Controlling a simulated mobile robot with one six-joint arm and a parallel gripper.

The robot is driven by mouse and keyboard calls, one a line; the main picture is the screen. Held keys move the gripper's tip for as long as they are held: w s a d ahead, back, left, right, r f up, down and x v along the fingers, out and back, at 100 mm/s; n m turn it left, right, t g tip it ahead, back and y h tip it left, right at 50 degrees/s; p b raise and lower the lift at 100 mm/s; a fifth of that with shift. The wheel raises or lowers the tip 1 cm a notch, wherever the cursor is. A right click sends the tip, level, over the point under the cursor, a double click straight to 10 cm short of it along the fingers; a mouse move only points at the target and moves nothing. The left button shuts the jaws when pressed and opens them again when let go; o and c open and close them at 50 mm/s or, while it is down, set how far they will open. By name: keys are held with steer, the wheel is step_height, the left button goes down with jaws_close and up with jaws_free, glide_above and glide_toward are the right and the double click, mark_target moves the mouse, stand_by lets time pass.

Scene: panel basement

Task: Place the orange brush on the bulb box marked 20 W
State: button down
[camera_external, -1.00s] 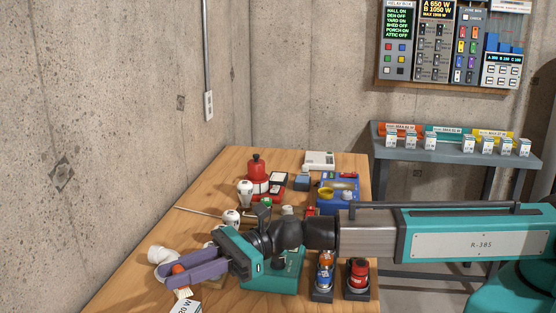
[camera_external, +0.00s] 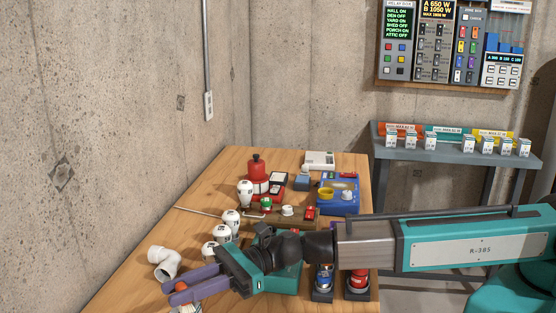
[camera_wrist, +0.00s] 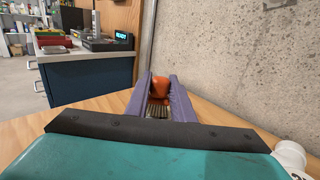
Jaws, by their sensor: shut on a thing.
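My gripper (camera_external: 170,291), with purple fingers, is low over the front left of the wooden bench in the external view. It is shut on the orange brush (camera_wrist: 160,86), which sits between the fingers in the wrist view with brown bristles (camera_wrist: 157,112) showing. In the external view only a bit of the orange (camera_external: 182,287) shows between the fingers. A pale, marked thing (camera_external: 187,308) shows just under the fingers at the bottom edge. I cannot tell whether it is the 20 W bulb box or bristles, nor whether the brush touches anything.
White bulbs (camera_external: 231,222) stand farther back, with a red bottle (camera_external: 257,175) and a blue box (camera_external: 338,198). A concrete wall is at the left.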

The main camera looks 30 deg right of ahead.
steer(key=c, duration=1.5)
jaws_free()
steer(key=shift+f, duration=0.1)
steer(key=shift+c, duration=0.2)
steer(key=shift+r, duration=0.25)
steer(key=shift+d+f, duration=0.1)
steer(key=shift+d, duration=0.6)
steer(key=r, duration=0.1)
steer(key=d+r+p, duration=0.1)
steer(key=r+p, duration=0.1)
steer(key=shift+d, duration=0.3)
steer(key=shift+r+p, duration=1.65)
steer(key=shift+r, duration=0.4)
